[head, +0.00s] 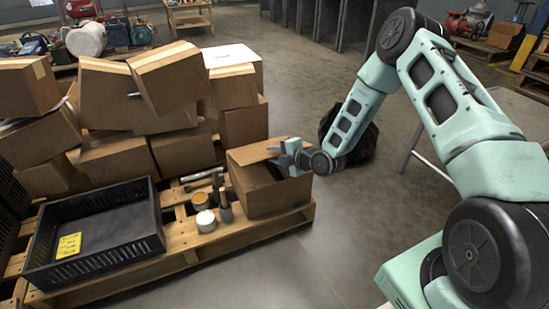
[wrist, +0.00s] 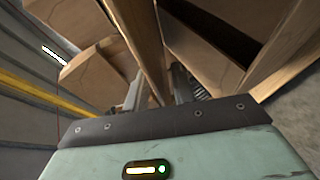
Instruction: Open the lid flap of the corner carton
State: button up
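The corner carton (head: 268,190) is a brown box at the right front corner of the pallet. Its lid flap (head: 250,152) stands tilted up a little, with a dark gap under it. My gripper (head: 283,158) is at the flap's right edge, over the carton. In the wrist view, the flap (wrist: 152,45) runs edge-on between the two fingers of my gripper (wrist: 159,88). It fills the space between them, so the fingers look shut on it. The exact contact at the fingertips is partly hidden.
The wooden pallet (head: 240,234) carries stacked cartons (head: 120,110) at the back left. A black crate (head: 110,251) with a yellow label stands at its front. The floor (head: 335,235) to the right is clear.

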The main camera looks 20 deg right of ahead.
jog(key=shift+w, duration=0.1)
grip_shut()
dwell(1.5)
